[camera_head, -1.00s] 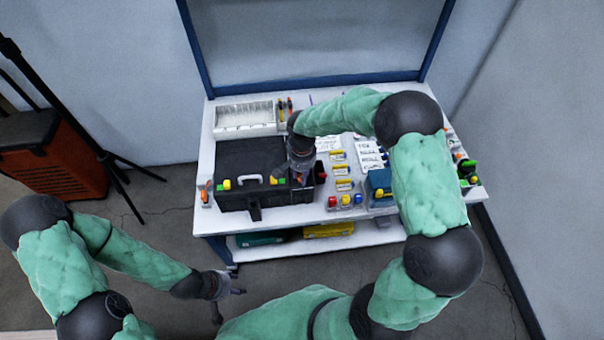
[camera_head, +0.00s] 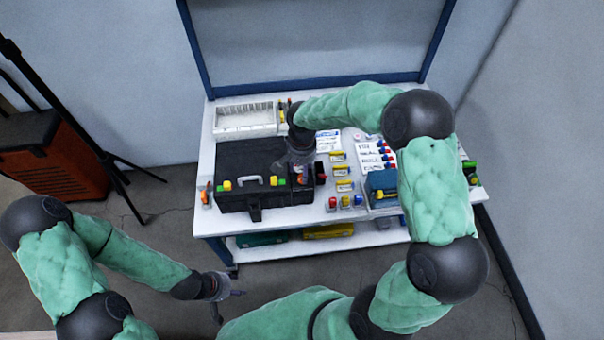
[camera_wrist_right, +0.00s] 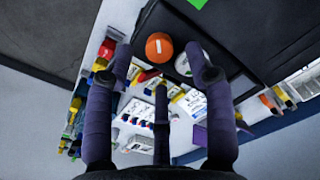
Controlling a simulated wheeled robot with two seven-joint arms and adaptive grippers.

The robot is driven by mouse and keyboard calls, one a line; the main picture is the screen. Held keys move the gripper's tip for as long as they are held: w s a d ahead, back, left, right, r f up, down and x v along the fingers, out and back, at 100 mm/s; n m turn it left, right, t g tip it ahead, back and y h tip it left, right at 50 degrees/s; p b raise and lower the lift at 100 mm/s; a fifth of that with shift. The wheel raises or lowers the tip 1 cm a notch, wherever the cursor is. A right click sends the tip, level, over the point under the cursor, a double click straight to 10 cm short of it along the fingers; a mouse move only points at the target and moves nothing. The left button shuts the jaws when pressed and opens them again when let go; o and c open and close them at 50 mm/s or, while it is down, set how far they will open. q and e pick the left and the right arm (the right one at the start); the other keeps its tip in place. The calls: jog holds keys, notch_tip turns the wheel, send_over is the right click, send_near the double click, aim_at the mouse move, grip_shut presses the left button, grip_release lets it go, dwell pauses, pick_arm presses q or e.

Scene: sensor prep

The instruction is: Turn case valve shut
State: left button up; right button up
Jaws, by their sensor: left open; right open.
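A black case (camera_head: 235,160) lies closed on the workbench, with a pale handle, yellow and green latches and a red part at its right side. In the right wrist view, an orange round knob (camera_wrist_right: 159,46) with a white stripe sits near the case's edge, beside a grey-white round part (camera_wrist_right: 185,65). I cannot tell for sure which is the valve. My right gripper (camera_head: 298,165) is open over the case's right end; its fingers (camera_wrist_right: 160,85) show apart in the wrist view, none visibly gripping the knob. My left gripper (camera_head: 230,295) is open and empty, low in front of the bench.
The white bench (camera_head: 300,217) also holds a parts tray (camera_head: 245,117), labelled cards (camera_head: 368,158), small coloured parts and a blue box (camera_head: 381,184) right of the case. Boxes lie on the lower shelf. An orange case (camera_head: 50,160) and a tripod stand at left.

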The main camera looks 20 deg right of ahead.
notch_tip(320, 180, up, 8)
jog(key=shift+r, duration=0.25)
dwell(0.5)
